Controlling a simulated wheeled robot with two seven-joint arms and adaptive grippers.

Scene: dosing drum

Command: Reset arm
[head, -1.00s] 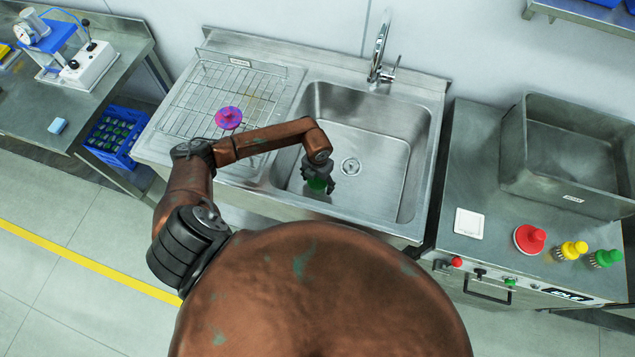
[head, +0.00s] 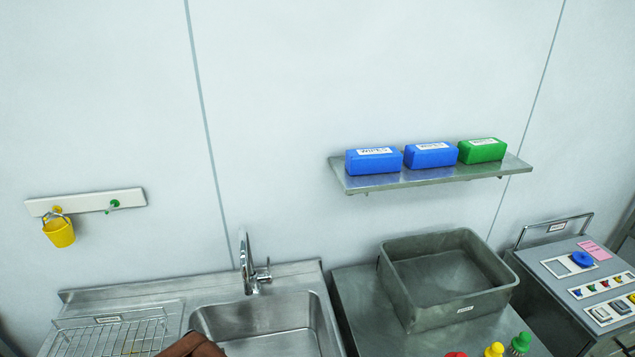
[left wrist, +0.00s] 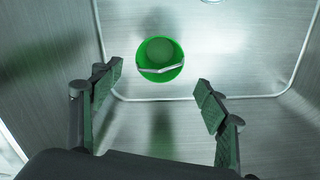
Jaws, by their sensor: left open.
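My left gripper (left wrist: 158,92) is open in the left wrist view, with its two fingers apart and nothing between the pads. A green bucket (left wrist: 160,58) with a pale handle is inside the metal sink (left wrist: 60,60), beyond the fingertips and apart from them. In the head view the sink (head: 280,342) shows only in part at the bottom. A piece of my brown arm (head: 192,345) shows there, and the gripper is out of that frame. My right gripper is not in either view.
A faucet (head: 250,265) rises behind the sink, with a wire rack (head: 110,335) to its left. A grey metal basin (head: 440,315) stands on the right counter. A yellow bucket (head: 58,232) hangs from a wall rail. A shelf (head: 440,177) holds blue and green boxes.

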